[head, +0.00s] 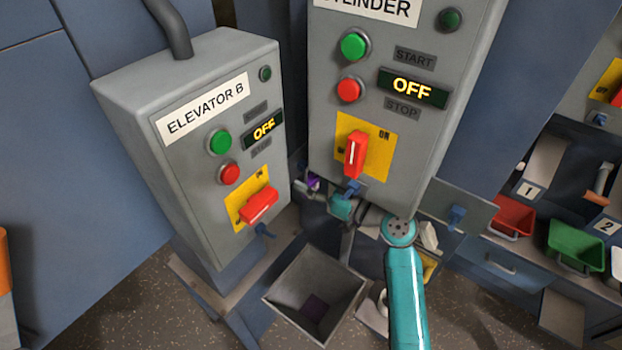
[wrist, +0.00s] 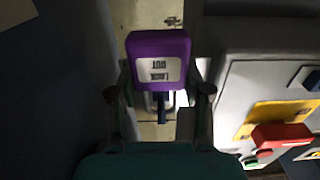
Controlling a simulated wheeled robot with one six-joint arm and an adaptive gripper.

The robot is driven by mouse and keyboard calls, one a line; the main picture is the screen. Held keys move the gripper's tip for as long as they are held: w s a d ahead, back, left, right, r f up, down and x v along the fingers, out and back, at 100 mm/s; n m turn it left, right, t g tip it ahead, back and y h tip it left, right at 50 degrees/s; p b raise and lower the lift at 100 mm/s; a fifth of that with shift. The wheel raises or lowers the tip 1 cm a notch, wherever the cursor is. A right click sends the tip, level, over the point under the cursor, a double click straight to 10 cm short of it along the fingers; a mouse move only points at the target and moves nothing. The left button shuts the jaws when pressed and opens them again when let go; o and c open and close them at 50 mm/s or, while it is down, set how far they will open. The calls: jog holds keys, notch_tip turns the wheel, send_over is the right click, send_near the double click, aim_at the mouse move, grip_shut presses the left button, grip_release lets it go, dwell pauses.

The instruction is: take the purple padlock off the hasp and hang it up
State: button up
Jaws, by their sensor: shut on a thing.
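The purple padlock (wrist: 158,50), with a white label reading "LOCK OUT" upside down, is between the fingers of my gripper (wrist: 160,93) in the wrist view. My gripper is shut on it. A dark blue piece (wrist: 161,108) shows just below the padlock body; I cannot tell whether it is part of a hasp. In the head view the padlock (head: 313,183) is a small purple patch between the two grey panels, mostly hidden. A blue hasp (head: 350,190) hangs under the red switch (head: 355,155) of the cylinder panel. I cannot tell whether the shackle is free of a hasp.
The Elevator B panel (head: 185,150), showing OFF, stands at left, with another blue hasp (head: 264,231) below its switch. The cylinder panel (head: 330,95) also shows OFF. A grey open bin (head: 285,290) is below. Red (head: 512,215) and green (head: 577,245) trays are at right.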

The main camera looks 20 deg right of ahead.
jog(key=o, duration=1.3)
jog(key=v, duration=1)
jog(key=shift+f, duration=0.3)
dwell(0.4)
jog(key=shift+f, duration=0.1)
dwell(0.4)
